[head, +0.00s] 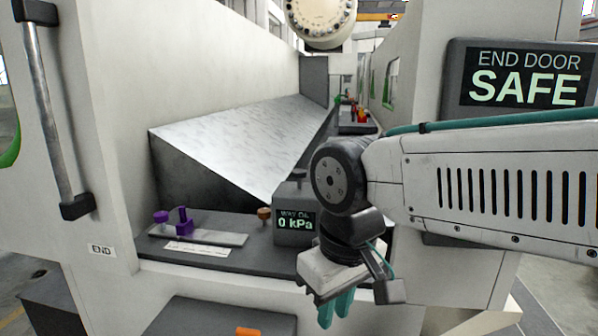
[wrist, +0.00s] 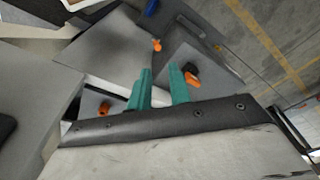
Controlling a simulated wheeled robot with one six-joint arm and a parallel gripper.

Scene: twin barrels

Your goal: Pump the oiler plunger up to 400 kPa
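The oiler is a dark grey box (head: 292,238) on the ledge in the head view, with a screen (head: 296,222) reading "WAY OIL 0 kPa". A dark knob (head: 297,175) shows above the box, and a brown knob (head: 264,214) stands just left of it; I cannot tell which is the plunger. My gripper (head: 336,308) hangs in front of and below the box, to its right, with teal fingers pointing down. In the wrist view my gripper (wrist: 160,84) has its fingers apart with nothing between them. The oiler is not clearly recognisable there.
A tray with purple knobs (head: 182,220) lies left on the ledge (head: 230,255). A sloped metal cover (head: 240,140) rises behind. A panel reading "END DOOR SAFE" (head: 525,78) is at right. Orange handles (wrist: 190,78) on grey surfaces show beyond my fingers in the wrist view.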

